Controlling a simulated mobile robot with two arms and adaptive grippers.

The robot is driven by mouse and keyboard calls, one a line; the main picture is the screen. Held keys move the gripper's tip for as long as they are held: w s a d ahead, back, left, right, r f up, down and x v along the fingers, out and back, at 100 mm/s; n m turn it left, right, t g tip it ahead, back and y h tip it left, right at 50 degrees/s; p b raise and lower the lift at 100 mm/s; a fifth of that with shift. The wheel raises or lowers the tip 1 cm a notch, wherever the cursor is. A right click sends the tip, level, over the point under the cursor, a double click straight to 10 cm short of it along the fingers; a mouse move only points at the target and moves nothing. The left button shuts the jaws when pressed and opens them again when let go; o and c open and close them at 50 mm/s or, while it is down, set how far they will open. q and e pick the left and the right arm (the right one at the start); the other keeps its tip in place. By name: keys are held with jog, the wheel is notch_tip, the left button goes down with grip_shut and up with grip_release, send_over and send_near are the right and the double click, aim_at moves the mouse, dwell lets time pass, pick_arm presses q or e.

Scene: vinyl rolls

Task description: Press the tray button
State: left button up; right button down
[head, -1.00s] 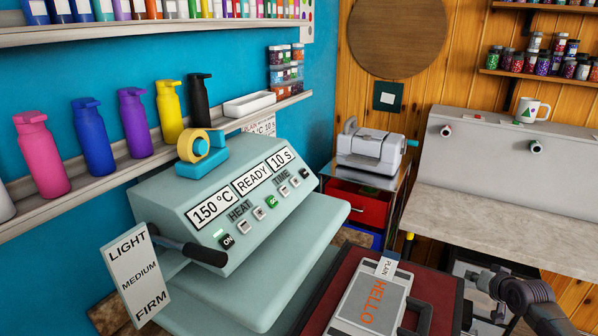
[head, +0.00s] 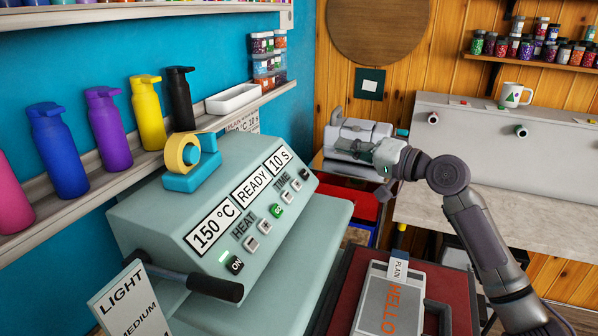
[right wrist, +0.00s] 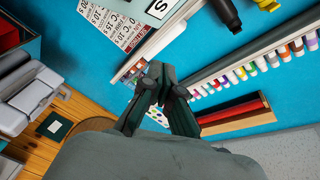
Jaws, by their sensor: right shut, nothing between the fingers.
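The pale green heat press (head: 150,215) stands in front of the blue wall. Its sloped panel shows 150 °C, READY and 10 S above a row of small buttons. They include a dark ON button (head: 235,265), a green GO button (head: 277,211) and a dark button (head: 305,174) at the right end, whose label I cannot read. No button is legibly marked as tray. My right gripper (head: 366,152) is raised to the right of the press, apart from the panel. Its fingers (right wrist: 157,82) are shut and empty in the right wrist view. My left gripper is out of view.
A dark red platen (head: 345,290) holds a grey item marked HELLO. A grey machine (head: 348,136) stands behind my right gripper. A blue tape dispenser (head: 190,178) sits on top of the press. Bottles line the shelf at left; a grey counter is at right.

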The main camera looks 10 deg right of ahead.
aim_at(304, 175)
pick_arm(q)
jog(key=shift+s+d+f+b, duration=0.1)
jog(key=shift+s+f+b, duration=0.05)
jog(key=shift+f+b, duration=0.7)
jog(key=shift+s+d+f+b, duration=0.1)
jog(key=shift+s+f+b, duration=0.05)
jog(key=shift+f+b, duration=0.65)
pick_arm(e)
jog(key=w+a+f, duration=0.3)
jog(key=a+f, duration=0.2)
jog(key=f, duration=0.1)
jog(key=shift+w+f, duration=0.15)
jog(key=shift+w, duration=0.05)
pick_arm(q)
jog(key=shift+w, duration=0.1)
pick_arm(e)
jog(key=shift+w+a+f, duration=0.15)
jog(key=shift+a+f, duration=0.1)
